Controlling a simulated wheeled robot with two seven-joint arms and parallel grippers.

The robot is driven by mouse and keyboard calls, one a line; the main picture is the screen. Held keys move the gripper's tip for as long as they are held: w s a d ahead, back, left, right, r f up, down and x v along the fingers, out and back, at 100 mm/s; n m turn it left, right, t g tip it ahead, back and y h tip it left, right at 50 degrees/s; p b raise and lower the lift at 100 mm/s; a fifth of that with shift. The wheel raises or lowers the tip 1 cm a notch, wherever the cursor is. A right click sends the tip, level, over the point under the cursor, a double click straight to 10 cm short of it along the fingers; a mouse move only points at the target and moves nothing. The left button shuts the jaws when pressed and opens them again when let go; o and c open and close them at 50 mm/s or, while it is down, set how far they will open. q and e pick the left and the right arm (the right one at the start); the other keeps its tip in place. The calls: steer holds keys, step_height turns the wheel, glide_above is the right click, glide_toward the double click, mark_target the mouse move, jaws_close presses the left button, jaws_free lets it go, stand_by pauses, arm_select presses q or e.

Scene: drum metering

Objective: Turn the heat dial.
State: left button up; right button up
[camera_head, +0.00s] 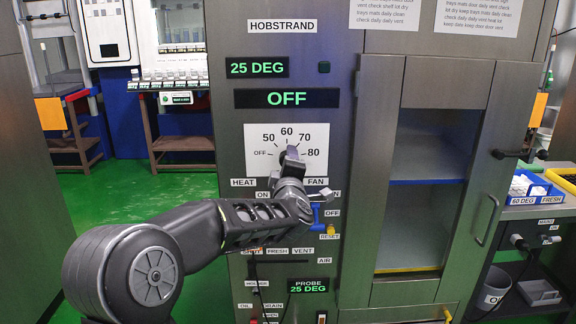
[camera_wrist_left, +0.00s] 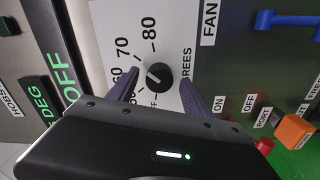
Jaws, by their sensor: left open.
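The heat dial is a black round knob (camera_wrist_left: 159,75) with a pale mark, on a white scale plate (camera_head: 262,137) marked OFF, 50, 60, 70 and 80. In the head view my left gripper (camera_head: 291,157) is in front of the plate and hides most of the knob. In the left wrist view the open fingers of my left gripper (camera_wrist_left: 159,80) stand on either side of the knob. I cannot tell whether they touch it. The display (camera_head: 287,98) above the scale reads OFF. My right gripper is not in view.
A glazed cabinet door (camera_head: 424,190) is to the right. An upper display (camera_head: 257,67) reads 25 DEG. Green floor (camera_head: 95,210) lies at left.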

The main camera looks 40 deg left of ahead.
arm_select(q)
steer(key=v, duration=0.7)
steer(key=shift+s+d, duration=0.2)
steer(key=d+f+m+g+h, duration=0.1)
steer(key=d+f+m+h, duration=0.5)
steer(key=f, duration=0.5)
steer(key=d+f+m+g+h, duration=0.15)
steer(key=d+f+m, duration=0.25)
steer(key=d+f, duration=0.5)
steer(key=d+f+m+g+h, duration=0.1)
steer(key=d+f+m+h, duration=0.4)
steer(key=f, duration=0.7)
steer(key=s+d+f+m+g+h, duration=0.1)
steer(key=s+d+f+m+g, duration=0.15)
steer(key=s+d+f, duration=0.5)
steer(key=s+d+f+m+g+h, duration=0.1)
steer(key=s+d+f+g, duration=0.3)
steer(key=s+f, duration=0.7)
steer(key=s+d+f+m+g+h, duration=0.15)
steer(key=s+d+f+g, duration=0.35)
steer(key=s, duration=0.7)
step_height(320, 180, up, 13)
steer(key=t+y+p, duration=0.1)
steer(key=p, duration=1.3)
steer(key=shift+w+m, duration=0.2)
steer(key=shift+m, duration=0.1)
